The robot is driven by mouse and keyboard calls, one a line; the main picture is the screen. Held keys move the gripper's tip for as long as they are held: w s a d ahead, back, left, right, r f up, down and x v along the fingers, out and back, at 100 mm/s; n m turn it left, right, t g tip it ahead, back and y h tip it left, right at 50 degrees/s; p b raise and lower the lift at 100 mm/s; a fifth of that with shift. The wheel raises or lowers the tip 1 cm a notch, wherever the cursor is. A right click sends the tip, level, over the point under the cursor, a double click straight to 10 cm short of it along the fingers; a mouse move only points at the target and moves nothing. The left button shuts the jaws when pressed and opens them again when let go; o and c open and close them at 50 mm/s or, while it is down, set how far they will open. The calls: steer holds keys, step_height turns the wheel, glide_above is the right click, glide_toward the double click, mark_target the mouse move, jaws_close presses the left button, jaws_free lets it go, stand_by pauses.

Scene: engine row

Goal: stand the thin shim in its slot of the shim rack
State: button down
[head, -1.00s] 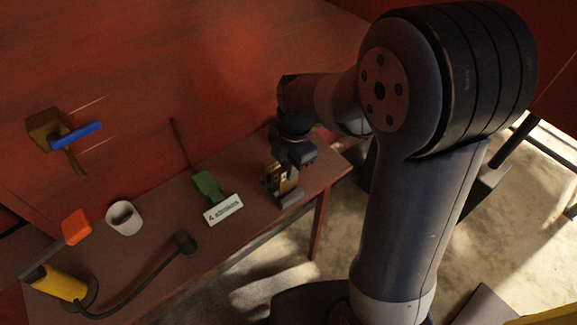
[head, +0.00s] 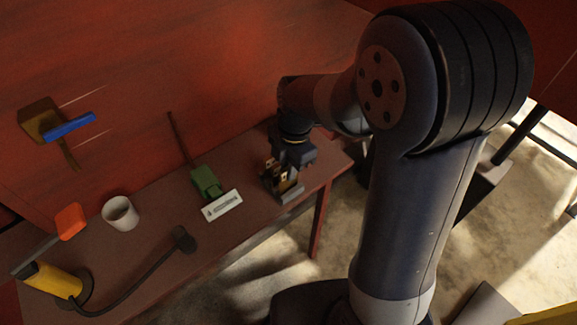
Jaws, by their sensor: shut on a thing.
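The shim rack (head: 290,196) is a small grey block near the right end of the brown workbench, with brassy upright pieces in or above it. My gripper (head: 288,174) points down right over the rack. It is shut on the thin shim, which I cannot tell apart from the other brassy pieces at this size. The shim's lower edge, the slot and any contact between them are too small and dark to make out.
A white label plate (head: 222,205) and a green tool (head: 206,183) lie left of the rack. Farther left are a white cup (head: 120,213), an orange scraper (head: 70,221) and a yellow lamp (head: 53,281) with a bent neck.

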steer(key=shift+f+b, duration=0.5)
steer(key=shift+f, duration=0.2)
steer(key=c, duration=1.4)
jaws_free()
steer(key=r, duration=0.7)
steer(key=d+r, duration=0.1)
steer(key=r, duration=0.2)
steer(key=shift+w+r, duration=0.4)
